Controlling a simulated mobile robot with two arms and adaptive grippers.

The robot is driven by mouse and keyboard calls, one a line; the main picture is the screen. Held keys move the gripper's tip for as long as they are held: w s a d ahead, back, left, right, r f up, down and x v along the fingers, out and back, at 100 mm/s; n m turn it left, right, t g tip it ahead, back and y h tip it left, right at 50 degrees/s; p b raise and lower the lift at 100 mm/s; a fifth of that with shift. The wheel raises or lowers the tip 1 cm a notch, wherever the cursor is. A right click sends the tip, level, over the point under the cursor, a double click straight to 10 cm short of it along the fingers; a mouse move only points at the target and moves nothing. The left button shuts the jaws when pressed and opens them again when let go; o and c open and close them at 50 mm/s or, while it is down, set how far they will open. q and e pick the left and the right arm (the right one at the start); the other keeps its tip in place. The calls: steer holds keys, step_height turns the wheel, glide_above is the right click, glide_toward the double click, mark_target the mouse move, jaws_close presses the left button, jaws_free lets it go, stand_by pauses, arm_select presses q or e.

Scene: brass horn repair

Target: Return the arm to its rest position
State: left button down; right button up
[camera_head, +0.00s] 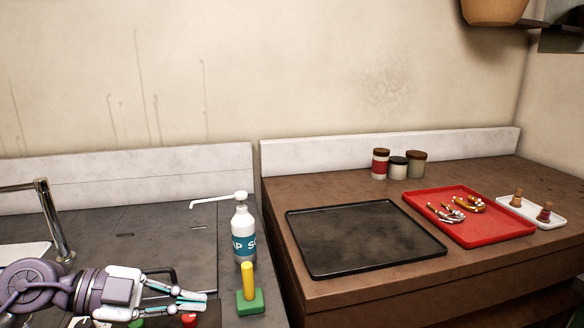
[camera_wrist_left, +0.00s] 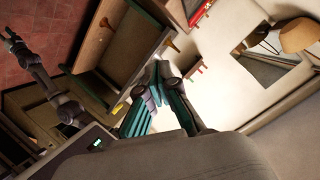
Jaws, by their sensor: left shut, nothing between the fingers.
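My left gripper (camera_head: 190,299) is low at the left of the head view, over the dark grey counter, with its arm coming in from the left edge. Its white and teal fingers are shut with nothing between them. It points right and stays apart from the green-based brush (camera_head: 249,291) with a yellow handle. In the left wrist view, the fingers (camera_wrist_left: 163,68) reach up from the housing, tilted against the room. My right gripper does not show in the head view.
A white soap bottle (camera_head: 243,232) stands behind the brush. A chrome tap (camera_head: 53,220) rises at left. Small red and green items lie below my fingers. On the brown counter (camera_head: 290,262) are a black tray (camera_head: 365,238), a red tray (camera_head: 500,232) with brass parts, a white tray (camera_head: 552,220) and jars (camera_head: 398,168).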

arm_select(q)
steer(key=w+d+r+n+t+h, duration=0.25)
steer(key=r+n+t+h, duration=0.2)
steer(key=t, duration=0.45)
steer(key=a+f+n+t+y, duration=0.2)
steer(key=a+f+n+y, duration=0.3)
steer(key=f+n+y, duration=0.35)
steer(key=a+f+n+t+y, duration=0.2)
steer(key=a+f+n+y, duration=0.3)
steer(key=f+n+y, duration=0.4)
steer(key=s+d+f+m+g, duration=0.25)
steer(key=s+f+g, duration=1.05)
steer(key=s+f, duration=0.8)
steer(key=s+f+g, duration=0.1)
steer(key=s+f, duration=0.2)
steer(key=f, duration=2.2)
steer(key=s+a+f+g+p, duration=0.1)
steer(key=s+a+f, duration=0.2)
steer(key=s+f, duration=1)
steer(key=s, duration=0.3)
steer(key=shift+f+g+y, duration=0.3)
steer(key=shift+f+y, duration=0.05)
steer(key=shift+y, duration=0.05)
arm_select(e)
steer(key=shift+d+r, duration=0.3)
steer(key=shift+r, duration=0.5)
